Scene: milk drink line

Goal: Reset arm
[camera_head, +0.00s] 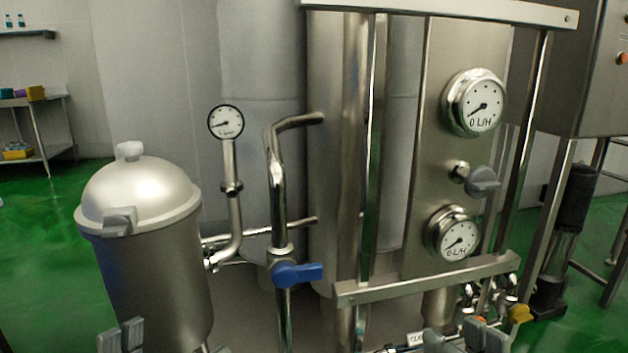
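The tips of my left gripper (121,336) show at the bottom left edge, in front of the silver domed vessel. Two grey pads stand close together there, and the rest is cut off by the frame. The grey fingers of my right gripper (459,338) show at the bottom right, below the metal panel frame. A gap shows between them, and nothing is seen held in it. Most of both arms is out of view.
A domed steel vessel (150,265) stands at left, beside a pipe with a blue valve handle (298,273) and a small gauge (226,122). A panel with two flow gauges (473,103) and a grey knob (483,182) stands at right. Small fittings crowd the area by my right gripper.

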